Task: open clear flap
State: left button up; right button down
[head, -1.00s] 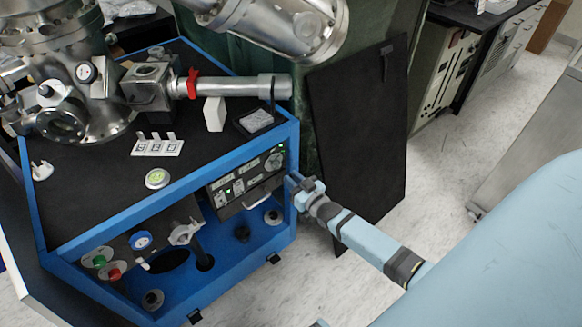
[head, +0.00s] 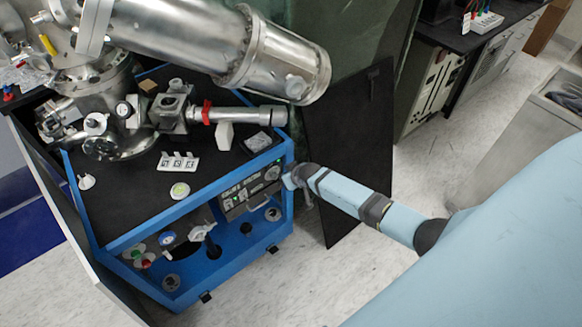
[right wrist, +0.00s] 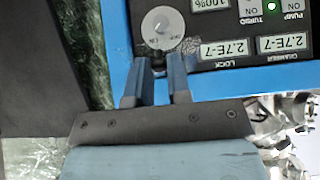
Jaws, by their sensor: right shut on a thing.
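The control panel (head: 243,194) is a dark box with lit readouts on the front of the blue-framed cart. In the right wrist view, the panel (right wrist: 225,68) shows a grey round knob and several readouts, upside down. The clear flap is hard to make out; a small see-through speckled patch (right wrist: 160,44) beside the knob, at my fingertips, seems to be its edge. My right gripper (right wrist: 160,68) has its two fingers nearly parallel at the blue frame, closed on this thin piece. In the head view my right gripper (head: 288,181) is at the panel's right edge. My left gripper is not in view.
The steel vacuum chamber (head: 105,145) with its pipes stands on the cart's black top. A large metal cylinder (head: 270,58) overhangs the cart. A black board (head: 350,150) leans behind my right arm. The floor in front is clear.

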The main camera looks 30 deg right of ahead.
jog(key=shift+w+r+g+p, duration=0.2)
jog(key=shift+r+g+p, duration=0.2)
jog(key=shift+r, duration=0.1)
jog(key=shift+w+r+g+p, duration=0.15)
jog(key=shift+r+g+p, duration=0.2)
jog(key=shift+r+g, duration=0.1)
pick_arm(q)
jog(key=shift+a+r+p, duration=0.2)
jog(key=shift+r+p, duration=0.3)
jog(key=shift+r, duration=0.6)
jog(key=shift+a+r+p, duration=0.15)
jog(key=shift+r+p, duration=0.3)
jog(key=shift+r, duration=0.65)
pick_arm(e)
jog(key=shift+w+r+g+h, duration=0.15)
jog(key=shift+w+r+g, duration=0.2)
jog(key=shift+g, duration=0.3)
jog(key=shift+w+r+g+h, duration=0.2)
jog(key=shift+r+g, duration=0.1)
jog(key=shift+g, duration=0.3)
jog(key=shift+a, duration=0.1)
